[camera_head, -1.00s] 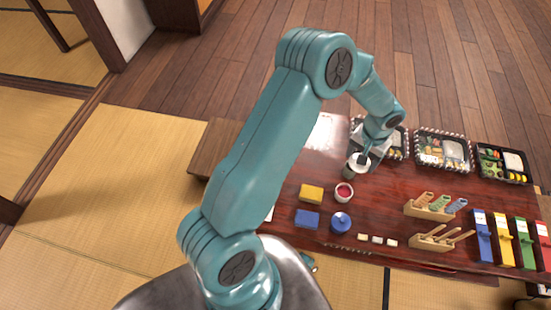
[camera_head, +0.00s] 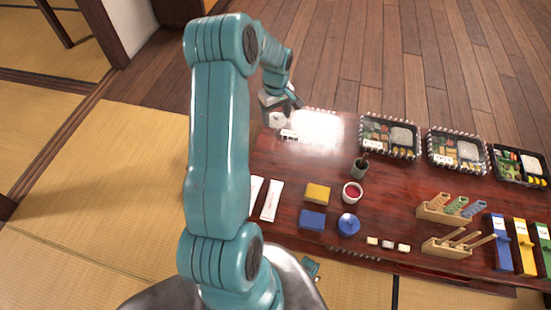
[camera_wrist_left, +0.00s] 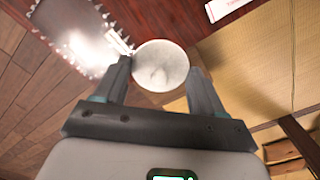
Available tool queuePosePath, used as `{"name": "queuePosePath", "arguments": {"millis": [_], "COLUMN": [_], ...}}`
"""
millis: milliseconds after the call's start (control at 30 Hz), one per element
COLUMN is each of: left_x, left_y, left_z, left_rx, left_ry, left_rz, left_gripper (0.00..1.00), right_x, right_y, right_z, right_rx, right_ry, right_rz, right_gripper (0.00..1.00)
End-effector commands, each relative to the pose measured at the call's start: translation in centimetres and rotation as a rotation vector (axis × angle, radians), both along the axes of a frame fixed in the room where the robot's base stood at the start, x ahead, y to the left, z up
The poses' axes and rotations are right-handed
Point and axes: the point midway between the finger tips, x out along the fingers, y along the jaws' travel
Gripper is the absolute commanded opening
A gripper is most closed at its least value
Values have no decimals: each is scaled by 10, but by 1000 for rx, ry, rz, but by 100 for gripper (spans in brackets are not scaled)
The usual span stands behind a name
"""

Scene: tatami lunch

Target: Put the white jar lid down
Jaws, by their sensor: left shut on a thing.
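The white jar lid (camera_head: 277,120) is a round pale disc. My left gripper (camera_head: 279,106) is shut on it above the far left corner of the dark red table. In the left wrist view the lid (camera_wrist_left: 160,65) sits between the two fingertips, (camera_wrist_left: 160,72) being the left gripper's grasp there. A dark green open jar (camera_head: 359,170) with a stick in it stands on the table, well to the right of the lid. My right gripper is not in view.
A shiny pale tray (camera_head: 322,133) with a beaded edge lies beside the lid; it shows in the wrist view (camera_wrist_left: 75,35). Filled lunch boxes (camera_head: 389,154) line the back. White packets (camera_head: 271,201), a yellow block (camera_head: 317,194) and a red-filled pot (camera_head: 352,194) stand nearer.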

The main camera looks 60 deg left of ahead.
Motion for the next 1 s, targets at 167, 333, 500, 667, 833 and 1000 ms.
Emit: {"name": "queuePosePath", "arguments": {"millis": [167,333,500,667,833,1000], "left_x": [-4,-4,-3,-3,-3,-3], "left_y": [1,0,1,1,1,0], "left_z": [-41,-93,-137,-156,-171,-199], "left_rx": [-5,-5,-3,-1,-2,-3], "left_ry": [3,4,1,0,1,1], "left_rz": [6,4,4,3,4,4], "left_gripper": [41,41,41,41,41,41], "right_x": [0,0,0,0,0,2], "right_y": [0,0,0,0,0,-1], "right_z": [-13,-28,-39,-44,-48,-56], "right_rx": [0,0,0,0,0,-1], "right_ry": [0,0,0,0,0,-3], "right_rz": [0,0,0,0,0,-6], "right_gripper": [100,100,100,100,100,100]}}
